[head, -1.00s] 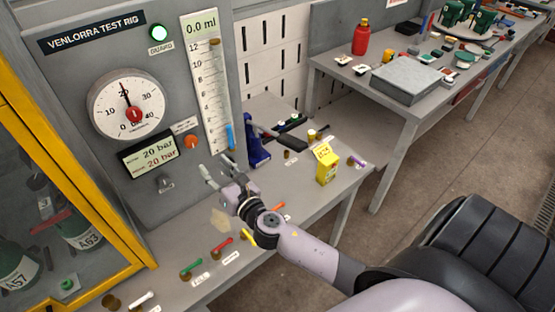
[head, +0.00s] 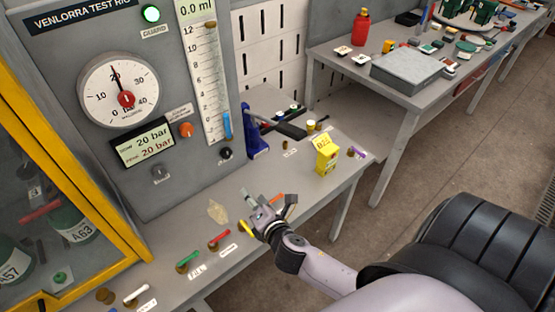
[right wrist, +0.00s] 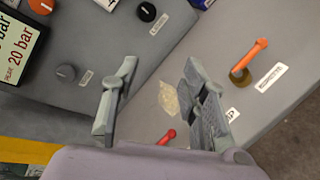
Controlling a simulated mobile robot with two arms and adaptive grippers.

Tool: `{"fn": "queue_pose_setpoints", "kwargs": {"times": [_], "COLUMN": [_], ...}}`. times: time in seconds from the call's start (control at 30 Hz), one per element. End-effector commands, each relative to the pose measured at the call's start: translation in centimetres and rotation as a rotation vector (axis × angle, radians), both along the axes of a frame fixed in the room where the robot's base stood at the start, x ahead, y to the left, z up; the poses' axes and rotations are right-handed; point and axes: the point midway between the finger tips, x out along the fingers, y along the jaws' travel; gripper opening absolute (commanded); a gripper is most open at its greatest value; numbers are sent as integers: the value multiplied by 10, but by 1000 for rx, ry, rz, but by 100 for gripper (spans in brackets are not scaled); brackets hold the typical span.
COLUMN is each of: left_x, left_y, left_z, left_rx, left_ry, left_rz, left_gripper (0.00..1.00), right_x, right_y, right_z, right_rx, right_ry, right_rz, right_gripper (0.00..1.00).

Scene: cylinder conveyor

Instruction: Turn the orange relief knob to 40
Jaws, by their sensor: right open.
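The orange relief knob (head: 186,130) is on the grey panel, right of the pressure gauge (head: 119,91). It also shows cut off in the right wrist view's top left corner (right wrist: 40,5). The gauge needle points near 20, and the display (head: 145,143) reads 20 bar on both lines. My right gripper (head: 268,205) is open and empty over the bench, below and right of the knob and well apart from it. In the right wrist view its two fingers (right wrist: 155,85) stand wide apart. My left gripper is not in view.
The bench (head: 300,195) bears several coloured-handled valves along its front, a yellow box (head: 326,155) and a blue stand (head: 255,135). A black knob (head: 225,153) and a grey knob (head: 161,173) sit lower on the panel. A yellow-framed cabinet (head: 95,195) stands at left.

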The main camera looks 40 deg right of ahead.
Motion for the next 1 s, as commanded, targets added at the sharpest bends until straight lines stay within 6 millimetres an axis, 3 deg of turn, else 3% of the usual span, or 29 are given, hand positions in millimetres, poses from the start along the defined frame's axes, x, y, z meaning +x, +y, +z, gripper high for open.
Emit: {"fn": "queue_pose_setpoints", "kwargs": {"times": [0.6, 0.8, 1.0], "left_x": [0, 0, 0], "left_y": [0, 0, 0], "left_z": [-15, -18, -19], "left_rx": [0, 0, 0], "left_ry": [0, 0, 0], "left_rz": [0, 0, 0], "left_gripper": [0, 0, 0], "right_x": [-53, -68, -74], "right_y": [-10, -9, -8], "right_z": [-110, -133, -143], "right_rx": [527, 636, 682], "right_ry": [209, 253, 271], "right_rz": [-352, -442, -481], "right_gripper": [40, 40, 40]}}
